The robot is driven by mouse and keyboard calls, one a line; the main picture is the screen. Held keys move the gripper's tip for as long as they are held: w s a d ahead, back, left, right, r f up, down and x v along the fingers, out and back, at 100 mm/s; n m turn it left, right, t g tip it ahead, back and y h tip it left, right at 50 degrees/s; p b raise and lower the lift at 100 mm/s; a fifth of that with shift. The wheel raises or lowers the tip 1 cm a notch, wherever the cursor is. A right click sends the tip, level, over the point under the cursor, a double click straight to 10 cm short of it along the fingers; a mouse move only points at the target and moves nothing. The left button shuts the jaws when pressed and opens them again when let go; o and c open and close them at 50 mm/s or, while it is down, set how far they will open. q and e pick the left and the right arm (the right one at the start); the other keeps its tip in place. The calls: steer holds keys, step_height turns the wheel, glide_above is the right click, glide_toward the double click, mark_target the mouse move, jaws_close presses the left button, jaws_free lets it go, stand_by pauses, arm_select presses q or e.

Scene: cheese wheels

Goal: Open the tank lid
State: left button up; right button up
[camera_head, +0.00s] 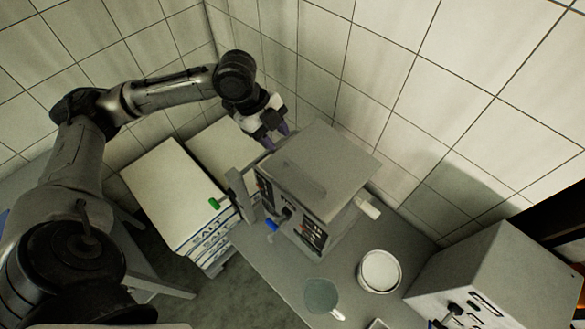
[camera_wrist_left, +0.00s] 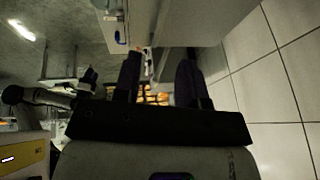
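The tank (camera_head: 290,215) is a grey metal box with a control panel on its front, standing on the grey table. Its flat grey lid (camera_head: 318,168) lies shut on top. My right gripper does not show clearly in either view.
White boxes marked SALT (camera_head: 165,190) stand left of the tank. A white bowl (camera_head: 379,271) and a green paddle-like tool (camera_head: 322,296) lie in front of it. A grey machine (camera_head: 500,275) stands at the right. Tiled walls (camera_head: 400,60) close off the back.

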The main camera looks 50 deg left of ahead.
mark_target(294, 166)
arm_select(q)
steer(key=x, duration=1.1)
steer(key=shift+w+a+f, duration=0.1)
steer(key=shift+a+f, duration=0.1)
steer(key=shift+a, duration=0.2)
jaws_close()
stand_by(0.4)
